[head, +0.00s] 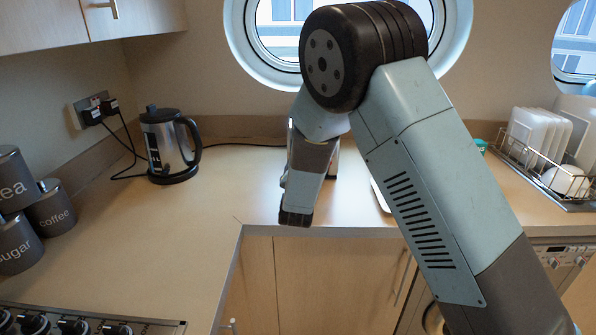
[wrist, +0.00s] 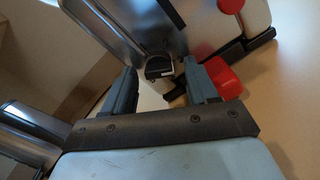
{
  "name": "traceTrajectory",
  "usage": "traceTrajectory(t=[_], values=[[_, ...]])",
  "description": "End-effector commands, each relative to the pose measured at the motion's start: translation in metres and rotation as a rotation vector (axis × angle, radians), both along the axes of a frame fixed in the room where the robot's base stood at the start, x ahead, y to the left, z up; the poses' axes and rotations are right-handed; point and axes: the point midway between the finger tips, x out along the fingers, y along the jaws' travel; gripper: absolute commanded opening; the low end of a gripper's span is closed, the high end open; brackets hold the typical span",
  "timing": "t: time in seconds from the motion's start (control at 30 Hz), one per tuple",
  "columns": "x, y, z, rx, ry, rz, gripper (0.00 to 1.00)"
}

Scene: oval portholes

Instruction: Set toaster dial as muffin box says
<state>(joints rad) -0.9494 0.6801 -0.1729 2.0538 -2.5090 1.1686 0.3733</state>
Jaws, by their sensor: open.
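In the wrist view, a shiny metal appliance, apparently the toaster (wrist: 122,30), stands just ahead of my gripper (wrist: 163,82). My gripper is open. A dark round part with a pale mark, perhaps the dial (wrist: 158,67), shows between and just beyond the fingertips; its setting is too small to read. I cannot tell whether the fingers touch it. A red piece (wrist: 222,75) lies beside the right finger. In the head view, my arm hides most of the toaster, with only a sliver (head: 333,160) showing. I cannot make out a muffin box in either view.
A metal kettle (head: 170,146) stands at the counter's back left, with cords running to a wall socket. Dark canisters (head: 50,208) stand at the far left. A dish rack (head: 548,165) is at the right. The counter (head: 150,235) between kettle and front edge is clear.

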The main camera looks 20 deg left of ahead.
Motion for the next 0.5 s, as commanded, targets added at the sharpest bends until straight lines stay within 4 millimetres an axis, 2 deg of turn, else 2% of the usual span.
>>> traceTrajectory(t=[0.17, 0.5], values=[[-0.019, -0.004, -0.001, 0.0, 0.003, 0.001, 0.58], [-0.083, -0.019, -0.001, 0.0, 0.002, 0.002, 0.58]])
